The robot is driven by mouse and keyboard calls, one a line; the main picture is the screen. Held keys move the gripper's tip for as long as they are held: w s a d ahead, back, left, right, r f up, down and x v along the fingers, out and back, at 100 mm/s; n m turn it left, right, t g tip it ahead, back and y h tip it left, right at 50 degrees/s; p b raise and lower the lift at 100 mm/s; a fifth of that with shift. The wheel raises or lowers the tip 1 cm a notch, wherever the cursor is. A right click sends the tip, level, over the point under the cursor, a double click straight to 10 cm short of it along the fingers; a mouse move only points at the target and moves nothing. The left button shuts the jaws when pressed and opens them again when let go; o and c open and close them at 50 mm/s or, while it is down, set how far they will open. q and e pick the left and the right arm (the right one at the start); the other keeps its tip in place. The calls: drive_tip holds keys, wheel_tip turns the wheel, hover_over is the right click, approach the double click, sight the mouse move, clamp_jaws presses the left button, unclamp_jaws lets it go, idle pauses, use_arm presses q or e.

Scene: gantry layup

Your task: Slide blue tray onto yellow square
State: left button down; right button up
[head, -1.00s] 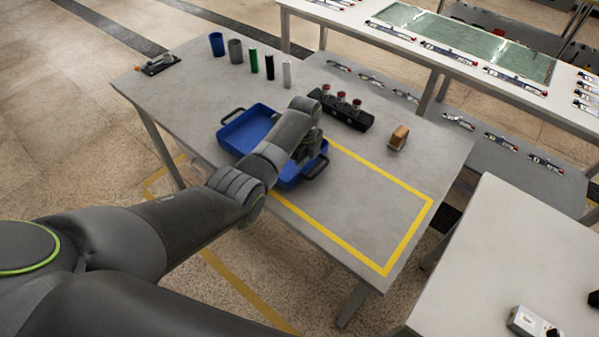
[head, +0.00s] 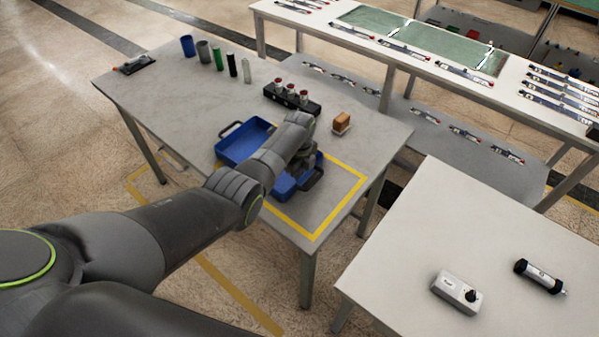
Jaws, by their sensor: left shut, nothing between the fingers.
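The blue tray (head: 240,146) lies flat on the grey table, with a dark handle at each end. My left arm crosses over its middle and hides part of it. The yellow square (head: 343,208) is a taped outline on the table. The right part of the tray lies inside the outline, while its left part lies outside to the left. My left gripper (head: 298,172) is down at the right part of the tray, shut with nothing held. Its fingertips are mostly hidden by the wrist, so I cannot tell whether they touch the tray. My right gripper is out of view.
Behind the tray stand a black rack (head: 291,97) with red-topped items and an orange-brown block (head: 341,121). Several cylinders, including a blue cup (head: 187,46), stand at the back left. A white table (head: 440,230) is at the right. The table inside the outline's right part is bare.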

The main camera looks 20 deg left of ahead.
use_arm(q)
drive_tip(key=s+d+p, duration=0.1)
drive_tip(key=d, duration=0.3)
drive_tip(key=s+d+p, duration=0.1)
drive_tip(key=d, duration=0.1)
drive_tip(key=shift+s+d+r+p, duration=0.1)
drive_tip(key=shift+s+d+p, duration=0.15)
drive_tip(key=shift+s+p, duration=0.05)
drive_tip(key=shift+s+d, duration=0.2)
drive_tip(key=shift+d, duration=0.45)
